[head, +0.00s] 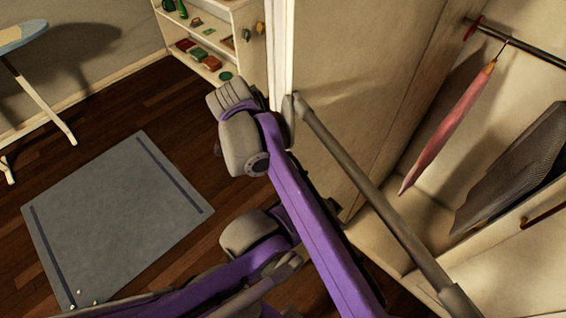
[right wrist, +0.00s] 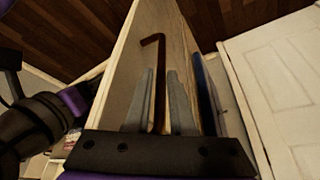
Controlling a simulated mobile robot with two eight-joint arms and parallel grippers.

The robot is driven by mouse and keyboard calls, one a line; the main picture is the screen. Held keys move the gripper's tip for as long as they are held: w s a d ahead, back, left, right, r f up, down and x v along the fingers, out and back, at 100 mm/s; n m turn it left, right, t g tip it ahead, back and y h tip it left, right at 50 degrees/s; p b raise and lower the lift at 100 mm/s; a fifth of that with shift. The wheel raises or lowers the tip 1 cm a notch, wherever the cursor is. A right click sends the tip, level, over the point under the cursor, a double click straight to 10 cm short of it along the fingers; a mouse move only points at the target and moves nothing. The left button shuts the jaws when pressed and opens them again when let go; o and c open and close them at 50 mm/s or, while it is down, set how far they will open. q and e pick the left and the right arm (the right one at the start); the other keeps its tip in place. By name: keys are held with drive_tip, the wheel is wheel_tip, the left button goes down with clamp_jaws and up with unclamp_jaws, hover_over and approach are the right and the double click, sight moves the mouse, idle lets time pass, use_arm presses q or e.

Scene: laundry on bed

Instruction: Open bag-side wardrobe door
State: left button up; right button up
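The wardrobe stands open at the right of the head view, with its interior (head: 425,215) showing. A tall pale panel (head: 345,60), which looks like the swung-out door, stands left of the interior. In the right wrist view a pale door panel (right wrist: 135,65) carries a thin brown bar handle (right wrist: 157,75). My right gripper (right wrist: 160,85) has its grey fingers on either side of this handle. Whether they press on it is not clear. A purple arm of mine reaches the panel's left edge in the head view, hiding its lower part. My left gripper does not show clearly.
A pink garment (head: 450,130) and a dark garment (head: 515,165) hang inside. A pale front with a brown handle (head: 543,216) is at lower right. A shelf (head: 222,75) with small items stands behind. A grey mat (head: 115,215) and an ironing board (head: 20,38) are left.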

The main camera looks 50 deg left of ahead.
drive_tip(key=shift+o, duration=1.4)
drive_tip(key=shift+r, duration=0.1)
drive_tip(key=v, duration=1)
drive_tip(key=shift+r, duration=0.3)
drive_tip(key=shift+s+a, duration=0.1)
drive_tip(key=shift+s, duration=0.05)
